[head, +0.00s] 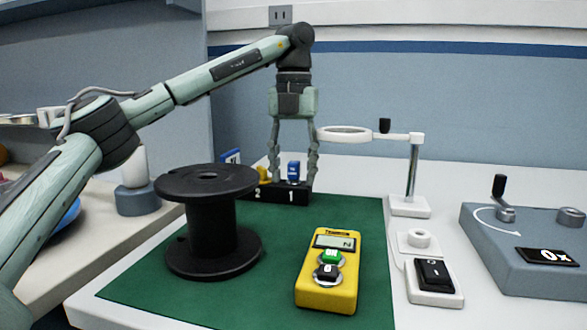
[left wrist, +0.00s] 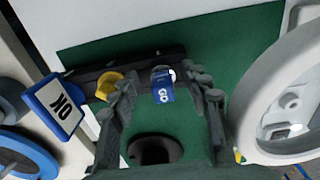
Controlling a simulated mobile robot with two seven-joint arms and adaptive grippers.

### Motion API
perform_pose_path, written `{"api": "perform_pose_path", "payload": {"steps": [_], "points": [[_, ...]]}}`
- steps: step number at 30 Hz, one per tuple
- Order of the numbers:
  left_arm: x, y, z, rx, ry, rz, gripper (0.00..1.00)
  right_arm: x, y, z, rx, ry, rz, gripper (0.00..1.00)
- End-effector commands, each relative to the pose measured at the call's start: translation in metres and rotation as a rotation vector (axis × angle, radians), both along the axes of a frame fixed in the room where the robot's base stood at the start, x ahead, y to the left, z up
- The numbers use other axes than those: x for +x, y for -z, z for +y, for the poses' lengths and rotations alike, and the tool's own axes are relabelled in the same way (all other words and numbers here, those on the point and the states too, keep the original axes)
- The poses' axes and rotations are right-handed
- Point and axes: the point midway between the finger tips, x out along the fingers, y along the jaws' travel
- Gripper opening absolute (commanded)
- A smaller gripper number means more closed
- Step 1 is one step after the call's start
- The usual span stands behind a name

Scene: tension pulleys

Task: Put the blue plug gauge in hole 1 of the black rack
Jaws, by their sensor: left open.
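The blue plug gauge (head: 293,170) stands upright at hole 1 of the black rack (head: 291,194), above the printed 1. Its handle also shows in the left wrist view (left wrist: 163,92), marked GO, between my fingers. Its lower end is hidden, so I cannot tell how deep it sits. My left gripper (head: 294,172) points down with its fingers open on either side of the gauge, with visible gaps. A yellow piece (head: 263,175) stands at hole 2 of the rack. My right gripper is not in view.
A magnifier ring (head: 345,133) on a stand is close to the right of my left gripper. A black spool (head: 206,225) and yellow meter (head: 328,275) stand on the green mat, nearer. A grey crank box (head: 530,255) is at right.

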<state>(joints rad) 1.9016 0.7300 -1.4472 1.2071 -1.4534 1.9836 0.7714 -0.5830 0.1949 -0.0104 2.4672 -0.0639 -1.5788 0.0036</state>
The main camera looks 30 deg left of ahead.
Motion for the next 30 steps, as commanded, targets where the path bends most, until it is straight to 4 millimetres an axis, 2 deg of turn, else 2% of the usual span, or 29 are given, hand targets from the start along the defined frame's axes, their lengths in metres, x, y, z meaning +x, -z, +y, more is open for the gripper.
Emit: {"api": "perform_pose_path", "payload": {"steps": [7,11,24,30], "points": [[0.001,-0.001,-0.002,-0.003,0.004,-0.005,0.5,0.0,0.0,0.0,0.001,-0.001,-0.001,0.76],[0.001,-0.01,-0.003,-0.002,0.003,-0.007,0.5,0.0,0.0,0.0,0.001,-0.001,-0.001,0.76],[0.001,-0.098,-0.002,-0.001,-0.001,-0.013,0.5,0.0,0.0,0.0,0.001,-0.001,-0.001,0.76],[0.0,-0.115,-0.001,-0.001,0.001,-0.002,0.5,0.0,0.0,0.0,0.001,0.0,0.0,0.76]]}}
